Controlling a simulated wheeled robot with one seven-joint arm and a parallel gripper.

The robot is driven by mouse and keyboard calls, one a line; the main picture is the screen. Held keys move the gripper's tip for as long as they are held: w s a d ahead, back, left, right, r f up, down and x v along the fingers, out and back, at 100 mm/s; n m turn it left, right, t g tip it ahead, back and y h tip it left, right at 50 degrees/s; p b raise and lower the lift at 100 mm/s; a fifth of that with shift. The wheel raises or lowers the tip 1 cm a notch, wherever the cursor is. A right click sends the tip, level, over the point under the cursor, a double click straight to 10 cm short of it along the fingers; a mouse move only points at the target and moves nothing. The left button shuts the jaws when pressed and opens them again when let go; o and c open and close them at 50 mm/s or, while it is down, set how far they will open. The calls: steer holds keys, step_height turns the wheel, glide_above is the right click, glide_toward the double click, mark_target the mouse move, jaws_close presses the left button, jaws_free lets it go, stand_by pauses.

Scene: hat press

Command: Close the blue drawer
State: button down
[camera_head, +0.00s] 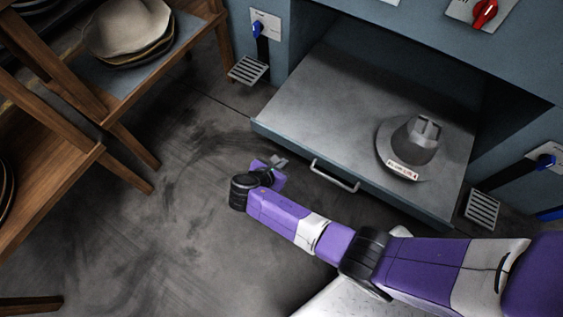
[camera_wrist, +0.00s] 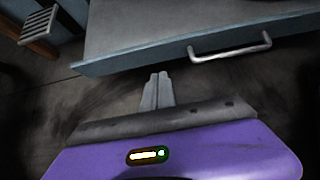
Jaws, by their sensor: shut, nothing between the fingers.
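The blue drawer (camera_head: 300,108) is pulled out of the blue press cabinet. A grey hat form (camera_head: 412,142) with a label stands on its grey top, towards the right. The drawer's metal handle (camera_head: 334,177) is on its front face. My gripper (camera_head: 277,162) is in front of the drawer, left of the handle, with a small gap to the front as it appears. In the wrist view the shut, empty fingers (camera_wrist: 158,82) point at the drawer's front edge (camera_wrist: 130,62), and the handle (camera_wrist: 232,50) is to their right.
A wooden rack (camera_head: 120,85) with several hats (camera_head: 128,28) stands at the left. Metal pedals (camera_head: 249,69) and (camera_head: 482,208) flank the drawer, with blue-handled levers above. A red knob (camera_head: 484,13) is on the cabinet. The floor between rack and drawer is clear.

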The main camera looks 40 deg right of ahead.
mark_target(299, 147)
steer(key=shift+w+d+f+b, duration=0.55)
steer(key=shift+d+f+b, duration=0.3)
steer(key=shift+d, duration=0.55)
steer(key=shift+w+d+f+b, duration=0.6)
steer(key=shift+d+f+b, duration=0.25)
steer(key=shift+d, duration=0.6)
steer(key=shift+w+d+f+b, duration=0.55)
steer(key=shift+d+f+b, duration=0.25)
steer(key=shift+d, duration=0.6)
steer(key=shift+r, duration=0.1)
